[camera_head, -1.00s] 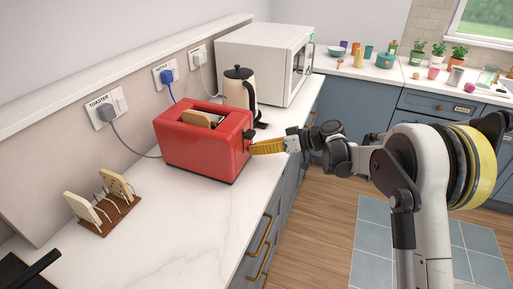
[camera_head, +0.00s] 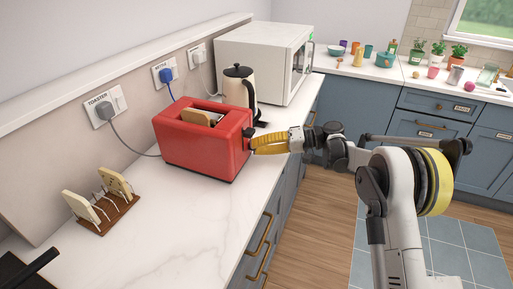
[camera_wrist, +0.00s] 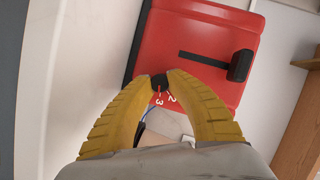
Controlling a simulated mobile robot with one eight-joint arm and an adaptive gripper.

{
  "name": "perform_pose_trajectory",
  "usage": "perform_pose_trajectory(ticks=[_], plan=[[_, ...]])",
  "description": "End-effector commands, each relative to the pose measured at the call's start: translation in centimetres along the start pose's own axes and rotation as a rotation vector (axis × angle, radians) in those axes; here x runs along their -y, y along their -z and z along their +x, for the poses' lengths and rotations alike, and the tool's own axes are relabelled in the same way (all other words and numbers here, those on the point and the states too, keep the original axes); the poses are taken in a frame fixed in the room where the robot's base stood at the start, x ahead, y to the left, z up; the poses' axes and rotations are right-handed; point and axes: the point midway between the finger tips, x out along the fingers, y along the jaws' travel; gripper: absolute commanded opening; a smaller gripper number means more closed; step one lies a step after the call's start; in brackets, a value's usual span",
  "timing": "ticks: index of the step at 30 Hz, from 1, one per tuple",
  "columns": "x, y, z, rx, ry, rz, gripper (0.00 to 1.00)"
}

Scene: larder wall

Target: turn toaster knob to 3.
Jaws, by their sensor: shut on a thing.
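The red toaster (camera_head: 205,138) stands on the white counter with bread in its slot. It also shows in the wrist view (camera_wrist: 205,35), with its black lever (camera_wrist: 241,65). The black toaster knob (camera_wrist: 160,81) is on the end face, partly covered by my fingers. The numerals 2 and 3 show beside it, and a small mark at the knob's edge points roughly towards the 3; its exact setting is hard to tell. My gripper (camera_wrist: 160,77) has yellow fingers shut on the knob from both sides. In the head view my gripper (camera_head: 254,143) touches the toaster's right end.
A cream kettle (camera_head: 240,88) and a white microwave (camera_head: 268,60) stand behind the toaster. A toast rack (camera_head: 108,218) with bread is at the left. A grey cord runs from the toaster to the wall socket (camera_head: 103,109). The counter in front of the toaster is clear.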

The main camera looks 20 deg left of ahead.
Motion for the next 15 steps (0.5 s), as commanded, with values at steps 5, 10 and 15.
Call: perform_pose_trajectory(ticks=[5,10,15], plan=[[0.1,0.16,-0.01,-0.002,0.017,0.035,0.0],[0.13,0.18,-0.02,-0.002,0.022,0.046,0.0],[0.14,0.21,-0.03,-0.002,0.022,0.046,0.0]])
